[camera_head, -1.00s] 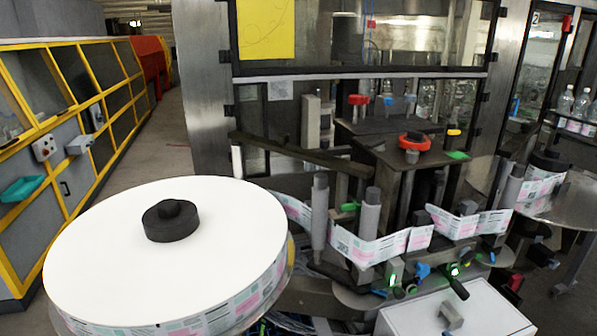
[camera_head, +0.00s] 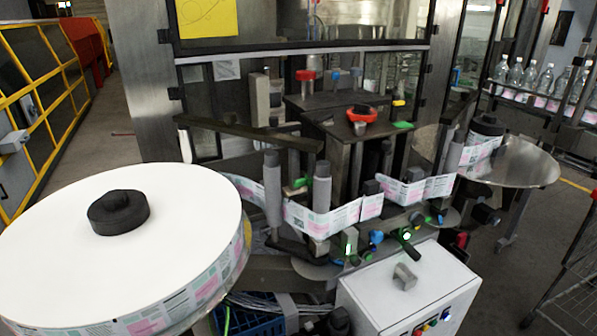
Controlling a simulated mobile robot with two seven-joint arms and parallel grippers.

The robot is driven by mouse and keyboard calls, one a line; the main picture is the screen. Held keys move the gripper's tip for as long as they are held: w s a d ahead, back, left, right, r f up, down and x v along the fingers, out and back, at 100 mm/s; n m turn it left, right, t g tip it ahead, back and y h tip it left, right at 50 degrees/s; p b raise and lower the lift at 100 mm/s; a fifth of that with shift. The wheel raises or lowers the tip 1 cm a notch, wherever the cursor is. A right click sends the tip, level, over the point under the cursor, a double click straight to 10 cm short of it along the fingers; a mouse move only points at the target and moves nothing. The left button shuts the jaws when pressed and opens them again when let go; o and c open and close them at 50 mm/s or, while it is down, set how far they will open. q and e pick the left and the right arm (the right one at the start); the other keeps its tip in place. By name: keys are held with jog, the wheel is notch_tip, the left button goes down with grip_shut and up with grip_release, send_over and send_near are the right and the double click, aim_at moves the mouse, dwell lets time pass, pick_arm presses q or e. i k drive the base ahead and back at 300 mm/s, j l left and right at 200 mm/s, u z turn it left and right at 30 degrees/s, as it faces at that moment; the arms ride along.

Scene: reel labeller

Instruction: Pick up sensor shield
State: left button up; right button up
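A small grey angled piece (camera_head: 405,276), which looks like the sensor shield, lies on top of the white control box (camera_head: 375,294) at the lower middle right. Nothing touches it from above. Small green-lit sensors and blue knobs (camera_head: 376,238) sit just behind the box along the label path. Neither of my grippers is in view.
A large white label reel (camera_head: 60,265) with a black hub (camera_head: 118,212) fills the lower left. The label strip (camera_head: 335,219) runs past grey rollers (camera_head: 272,190). A round metal plate (camera_head: 515,163) stands at the right. A dark wire rack (camera_head: 575,290) is at the right edge.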

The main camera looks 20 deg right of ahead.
aim_at(407, 275)
jog(key=z, duration=1.35)
jog(key=i+l+u, duration=0.2)
jog(key=l, duration=0.35)
jog(key=i+l+u, duration=0.15)
jog(key=l, duration=0.4)
jog(key=i+l+u, duration=0.2)
jog(key=l, duration=0.4)
jog(key=l+u, duration=0.15)
jog(key=l, duration=0.4)
